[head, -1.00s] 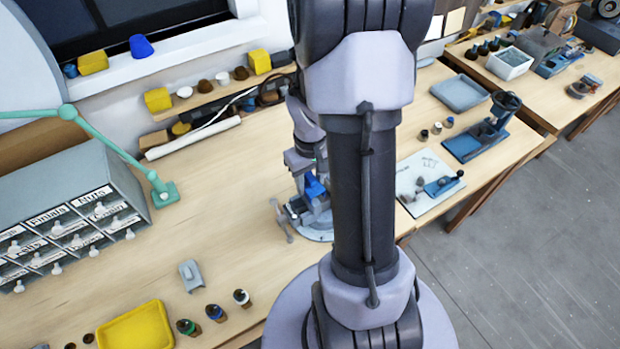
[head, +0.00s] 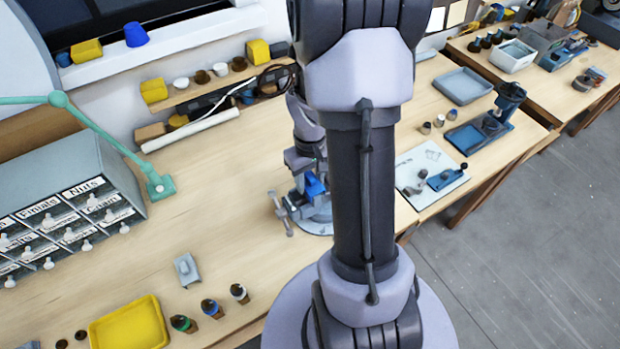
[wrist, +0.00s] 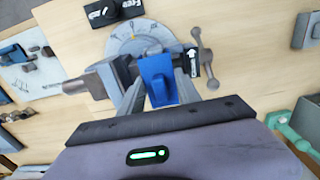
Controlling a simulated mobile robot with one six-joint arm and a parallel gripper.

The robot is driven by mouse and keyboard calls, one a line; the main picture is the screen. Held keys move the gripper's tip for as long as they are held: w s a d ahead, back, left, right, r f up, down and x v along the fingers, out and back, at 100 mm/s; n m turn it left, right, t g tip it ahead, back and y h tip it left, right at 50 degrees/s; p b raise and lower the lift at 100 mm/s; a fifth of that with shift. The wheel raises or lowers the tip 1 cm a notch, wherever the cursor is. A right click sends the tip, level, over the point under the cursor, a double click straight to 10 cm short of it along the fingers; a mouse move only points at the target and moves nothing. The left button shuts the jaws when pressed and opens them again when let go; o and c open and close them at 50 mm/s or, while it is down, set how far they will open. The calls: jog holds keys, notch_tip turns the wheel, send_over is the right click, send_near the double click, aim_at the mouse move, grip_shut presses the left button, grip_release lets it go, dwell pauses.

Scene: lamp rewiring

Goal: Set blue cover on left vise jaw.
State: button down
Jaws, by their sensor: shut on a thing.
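The blue cover (wrist: 158,80) is held between the fingers of my gripper (wrist: 160,97) in the wrist view. It also shows in the head view (head: 314,184), below my wrist. The cover is over the vise's jaw area, close to the grey jaws. I cannot tell whether it touches or sits on a jaw. The vise (wrist: 115,75) has a round, marked base and a T-bar handle at right in the wrist view. In the head view the vise (head: 313,214) is partly hidden by my arm.
A grey piece (head: 187,268) lies on the bench, left of the vise. A yellow tray (head: 130,325), small dark-topped pots and a drawer cabinet (head: 65,205) stand further left. A white board (head: 425,172) with a blue tool lies to the right. A black labelled block (wrist: 113,12) lies beyond the vise.

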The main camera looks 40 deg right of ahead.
jog(key=shift+f+b, duration=0.25)
jog(key=shift+b, duration=0.05)
jog(key=c, duration=0.8)
grip_release()
jog(key=shift+o, duration=0.2)
notch_tip(320, 180, up, 17)
jog(key=p, duration=0.4)
jog(key=shift+r, duration=0.2)
notch_tip(320, 180, up, 9)
jog(key=p, duration=0.8)
jog(key=shift+f, duration=0.1)
